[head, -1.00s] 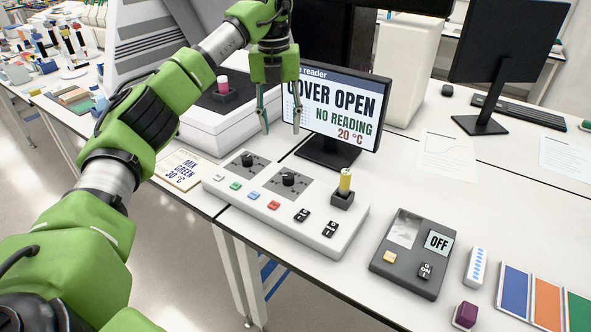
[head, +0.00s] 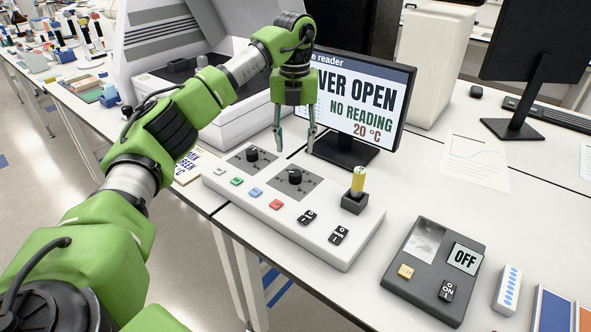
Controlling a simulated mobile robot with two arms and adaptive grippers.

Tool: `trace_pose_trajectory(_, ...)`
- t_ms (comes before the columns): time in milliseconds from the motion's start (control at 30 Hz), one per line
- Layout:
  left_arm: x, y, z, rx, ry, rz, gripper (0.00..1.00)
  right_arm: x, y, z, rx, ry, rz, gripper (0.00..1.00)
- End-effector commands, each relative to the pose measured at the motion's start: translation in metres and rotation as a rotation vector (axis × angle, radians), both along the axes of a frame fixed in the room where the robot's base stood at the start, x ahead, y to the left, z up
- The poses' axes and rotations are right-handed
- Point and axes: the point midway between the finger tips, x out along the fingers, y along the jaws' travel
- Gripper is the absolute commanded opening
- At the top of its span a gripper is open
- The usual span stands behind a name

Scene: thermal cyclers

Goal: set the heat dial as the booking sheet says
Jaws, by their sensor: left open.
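The control panel (head: 232,194) is a long white box with two black dials on dark scale plates, a left dial (head: 252,154) and a right dial (head: 295,177). The scale markings are too small to read. The booking sheet (head: 187,174) lies left of the panel, partly hidden by my left arm. The monitor (head: 362,103) reads COVER OPEN in part, NO READING, 20 °C. My left gripper (head: 295,146) points down, open and empty. Its fingertips are just above and behind the right dial in the picture, apart from it. My right gripper is not in view.
The panel also has coloured buttons, two black rocker switches (head: 307,217) and a yellow-capped tube in a black holder (head: 354,203). A dark box (head: 425,283) showing OFF stands to the right. The white instrument (head: 232,125) stands behind my arm.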

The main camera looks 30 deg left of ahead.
Motion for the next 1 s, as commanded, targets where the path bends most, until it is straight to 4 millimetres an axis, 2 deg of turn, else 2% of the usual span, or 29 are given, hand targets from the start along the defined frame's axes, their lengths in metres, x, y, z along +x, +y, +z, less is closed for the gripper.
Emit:
trace_pose_trajectory(200,-0.001,0.0,-0.047,0.001,0.005,0.0,0.41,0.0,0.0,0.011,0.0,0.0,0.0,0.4)
trace_pose_trajectory(400,-0.001,0.0,-0.078,-0.001,0.003,0.0,0.41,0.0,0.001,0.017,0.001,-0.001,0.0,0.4)
trace_pose_trajectory(600,0.0,0.0,-0.091,0.0,0.0,0.0,0.41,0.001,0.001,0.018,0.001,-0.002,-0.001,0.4)
trace_pose_trajectory(867,0.0,0.0,-0.093,0.0,0.0,0.0,0.41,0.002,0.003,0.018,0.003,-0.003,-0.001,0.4)
trace_pose_trajectory(1000,0.0,0.0,-0.092,0.0,0.0,0.0,0.07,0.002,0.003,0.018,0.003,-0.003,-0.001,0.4)
